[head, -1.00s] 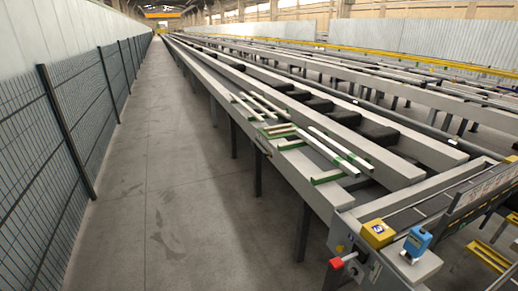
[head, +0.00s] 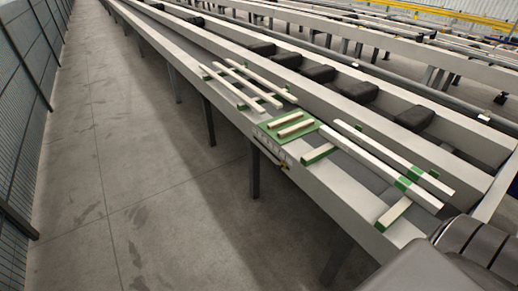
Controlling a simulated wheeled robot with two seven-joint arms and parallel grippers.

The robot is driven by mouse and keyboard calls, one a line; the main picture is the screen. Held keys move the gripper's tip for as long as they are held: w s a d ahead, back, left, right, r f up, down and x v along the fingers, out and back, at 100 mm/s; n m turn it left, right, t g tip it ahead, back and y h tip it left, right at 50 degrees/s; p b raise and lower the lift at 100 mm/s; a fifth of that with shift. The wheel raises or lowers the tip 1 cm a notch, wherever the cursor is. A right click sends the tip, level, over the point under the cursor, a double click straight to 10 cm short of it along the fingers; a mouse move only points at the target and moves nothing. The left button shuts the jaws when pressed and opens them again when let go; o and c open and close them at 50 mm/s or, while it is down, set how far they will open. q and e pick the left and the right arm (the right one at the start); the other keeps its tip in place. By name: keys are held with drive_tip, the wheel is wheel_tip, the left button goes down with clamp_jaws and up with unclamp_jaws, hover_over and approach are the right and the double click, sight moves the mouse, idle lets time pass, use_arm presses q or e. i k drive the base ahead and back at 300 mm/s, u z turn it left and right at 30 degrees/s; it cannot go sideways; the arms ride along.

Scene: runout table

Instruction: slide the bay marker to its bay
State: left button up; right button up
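The runout table (head: 345,215) runs diagonally from the lower right to the upper left. A green plate (head: 310,127) with two short pale bars lies across it, near the middle of the view. Below the plate, on the table's front side, is a small rail or handle-like fitting (head: 268,154) with small pale labels above it. I cannot tell whether this fitting is the bay marker. Neither of my grippers is in view. A dark grey rounded part of my own arm fills the lower right corner and hides that end of the table.
Long pale bars (head: 375,160) lie on green-marked supports right of the plate, and more bars (head: 243,85) lie left of it. Dark blocks (head: 357,94) line the channel behind. The floor (head: 135,180) along the front is clear, with a mesh fence (head: 22,75) at left.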

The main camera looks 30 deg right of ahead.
sight(283, 165)
drive_tip(key=i, duration=0.6)
drive_tip(key=u, duration=0.65)
drive_tip(key=i, duration=0.45)
drive_tip(key=z, duration=3.6)
